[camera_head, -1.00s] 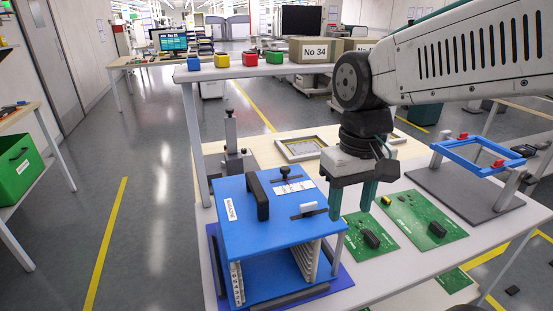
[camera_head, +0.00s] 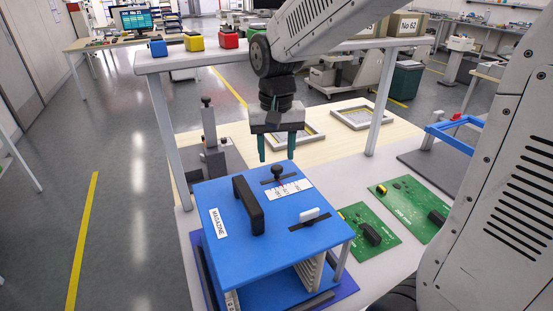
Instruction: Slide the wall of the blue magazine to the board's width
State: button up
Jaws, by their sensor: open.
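The blue magazine (camera_head: 222,256) stands upright on a dark blue base plate at the front of the table. Its top carries a black handle (camera_head: 249,205), a black knob (camera_head: 277,173) beside a white scale strip (camera_head: 289,190), and a white tab (camera_head: 309,214) in a dark slot. Slotted walls show below its open front. My gripper (camera_head: 277,148) points down with its green fingers apart and empty, just behind the magazine's far edge near the knob. Two green boards lie right of the magazine, the nearer one (camera_head: 352,217) and the farther one (camera_head: 402,190).
A grey post fixture (camera_head: 208,145) stands behind the magazine at left. A blue frame (camera_head: 446,137) stands at right. A raised shelf (camera_head: 190,62) with coloured bins crosses behind.

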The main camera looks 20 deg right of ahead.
aim_at(277, 167)
jog(key=shift+f, duration=1.5)
grip_shut()
jog(key=shift+a, duration=1)
grip_release()
notch_tip(277, 167, up, 8)
jog(key=shift+f, duration=0.1)
